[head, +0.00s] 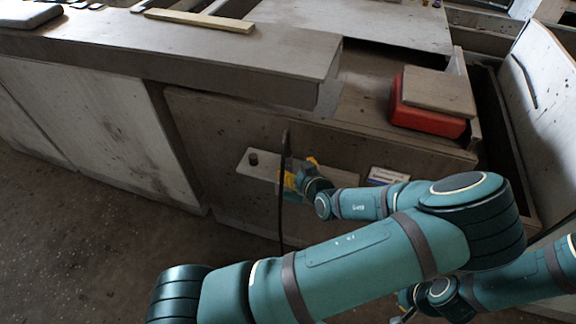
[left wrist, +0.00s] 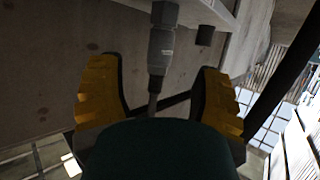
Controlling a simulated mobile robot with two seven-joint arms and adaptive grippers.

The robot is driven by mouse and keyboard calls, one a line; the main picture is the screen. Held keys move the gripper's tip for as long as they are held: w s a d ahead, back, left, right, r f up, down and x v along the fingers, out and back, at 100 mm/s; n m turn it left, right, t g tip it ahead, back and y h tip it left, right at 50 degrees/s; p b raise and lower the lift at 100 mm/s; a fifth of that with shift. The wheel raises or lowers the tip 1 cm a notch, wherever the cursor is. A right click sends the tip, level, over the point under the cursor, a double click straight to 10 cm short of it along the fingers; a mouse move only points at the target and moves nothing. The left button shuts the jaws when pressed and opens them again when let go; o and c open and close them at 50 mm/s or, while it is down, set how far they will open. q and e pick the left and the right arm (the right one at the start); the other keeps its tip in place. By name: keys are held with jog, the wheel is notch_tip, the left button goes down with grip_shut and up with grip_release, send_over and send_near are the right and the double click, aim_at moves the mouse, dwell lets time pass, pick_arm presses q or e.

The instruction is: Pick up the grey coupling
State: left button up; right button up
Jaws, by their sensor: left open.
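A grey stepped fitting, which looks like the grey coupling (left wrist: 161,48), stands out in the left wrist view between and beyond the two yellow fingers. Its thin tail runs down toward the palm. My left gripper (left wrist: 157,92) is open, with a finger on each side and a gap to the fitting. In the head view my left gripper (head: 297,178) is at the pale shelf on the cabinet front, and I cannot make out the coupling there. My right gripper (head: 405,304) is only partly seen at the bottom edge; its jaws cannot be made out.
A pale shelf (head: 341,173) carries a short dark cylinder (head: 253,158), left of the gripper. A thin dark upright strip (head: 284,215) stands just beside the gripper. A red box (head: 425,119) with a board (head: 440,90) on it sits above right. The floor at left is clear.

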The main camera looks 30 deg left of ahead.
aim_at(290, 164)
pick_arm(q)
jog(key=shift+b+x, duration=0.85)
jog(key=shift+x, duration=2.05)
jog(key=shift+f, duration=0.15)
grip_shut()
